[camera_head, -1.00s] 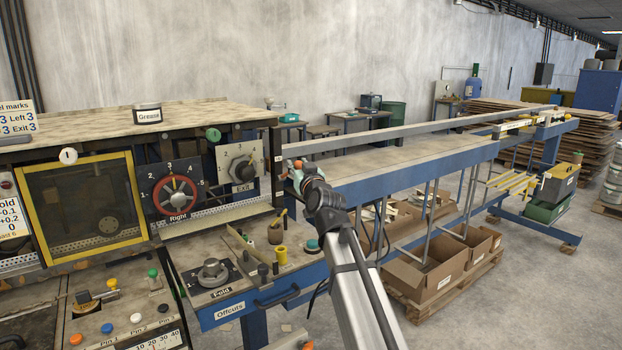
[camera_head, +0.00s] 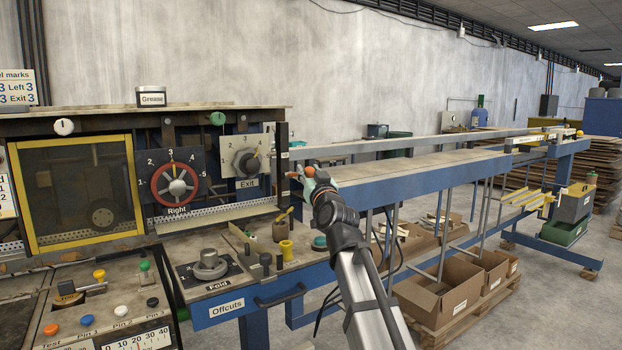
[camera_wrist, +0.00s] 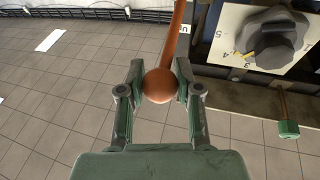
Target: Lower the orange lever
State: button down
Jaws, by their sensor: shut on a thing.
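The orange lever shows in the wrist view as an orange-brown rod (camera_wrist: 175,38) ending in a round knob (camera_wrist: 160,86). My gripper (camera_wrist: 160,84) is shut on the knob, with one finger on each side of it. In the head view the orange knob (camera_head: 309,171) is small, at my gripper (camera_head: 303,176), just right of the Exit dial panel (camera_head: 247,164). My arm comes up from the lower right. The lever's base is out of sight in both views.
The Exit dial also shows upside down in the wrist view (camera_wrist: 267,38), near a green knob (camera_wrist: 289,130). A long blue-framed table (camera_head: 420,172) runs right behind my arm. Cardboard boxes (camera_head: 440,290) stand below.

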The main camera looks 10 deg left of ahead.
jog(key=shift+f+b, duration=0.5)
jog(key=shift+f, duration=0.15)
jog(key=shift+s+d+f, duration=0.1)
jog(key=c, duration=0.8)
grip_release()
notch_tip(320, 180, up, 10)
jog(key=shift+r, duration=0.1)
